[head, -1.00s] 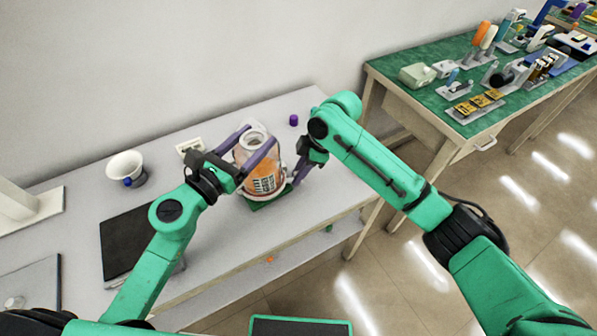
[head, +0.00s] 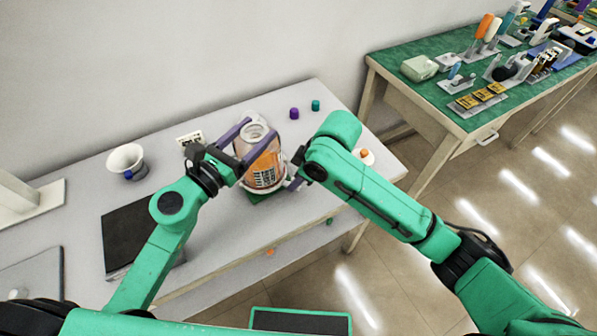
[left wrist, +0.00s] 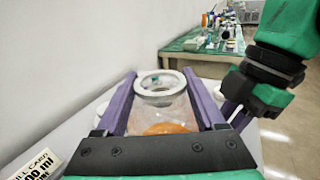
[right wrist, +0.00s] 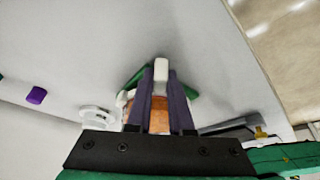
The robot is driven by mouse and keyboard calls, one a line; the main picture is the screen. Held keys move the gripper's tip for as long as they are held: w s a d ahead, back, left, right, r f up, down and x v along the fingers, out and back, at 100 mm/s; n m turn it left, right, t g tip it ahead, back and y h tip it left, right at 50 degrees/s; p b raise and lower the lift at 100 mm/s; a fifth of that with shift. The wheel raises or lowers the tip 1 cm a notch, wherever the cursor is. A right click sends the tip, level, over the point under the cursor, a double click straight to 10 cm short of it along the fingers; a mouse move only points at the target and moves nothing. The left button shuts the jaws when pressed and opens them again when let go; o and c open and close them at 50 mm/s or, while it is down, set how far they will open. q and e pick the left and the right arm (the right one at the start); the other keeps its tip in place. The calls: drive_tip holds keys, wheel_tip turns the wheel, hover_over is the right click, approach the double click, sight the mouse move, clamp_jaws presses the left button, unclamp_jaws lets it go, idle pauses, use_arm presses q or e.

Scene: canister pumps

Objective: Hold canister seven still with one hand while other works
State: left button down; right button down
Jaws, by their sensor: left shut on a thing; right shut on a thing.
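The canister (head: 266,168) is clear with an orange-and-white label and a wide white neck ring. It stands upright on a green base (head: 262,195) on the grey table. My left gripper (head: 257,133) is shut on the canister's upper body, one purple finger on each side. In the left wrist view the open neck (left wrist: 160,88) shows between the fingers. My right gripper (head: 295,183) is low at the canister's right side, mostly hidden by its arm. In the right wrist view its fingers are close together around a small white part (right wrist: 161,70); whether that belongs to the canister is unclear.
A purple cap (head: 294,113) and a teal cap (head: 316,105) lie behind the canister. A white dish (head: 367,158) is right of my right arm. A white flared cup (head: 126,160), a printed card (head: 189,138) and a black pad (head: 120,240) are to the left.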

drive_tip(key=s+m, duration=0.1)
drive_tip(key=a+m, duration=0.1)
drive_tip(key=s+m+t, duration=0.1)
drive_tip(key=shift+s+a+h, duration=0.25)
drive_tip(key=shift+s+h, duration=0.05)
drive_tip(key=shift+s+a+m, duration=0.3)
drive_tip(key=shift+s+a, duration=0.6)
drive_tip(key=shift+a, duration=0.05)
drive_tip(key=c, duration=0.8)
unclamp_jaws()
drive_tip(key=shift+r, duration=0.15)
drive_tip(key=v, duration=1.1)
drive_tip(key=shift+s+d+r, duration=0.15)
drive_tip(key=shift+s+r, duration=0.05)
drive_tip(key=shift+r, duration=0.15)
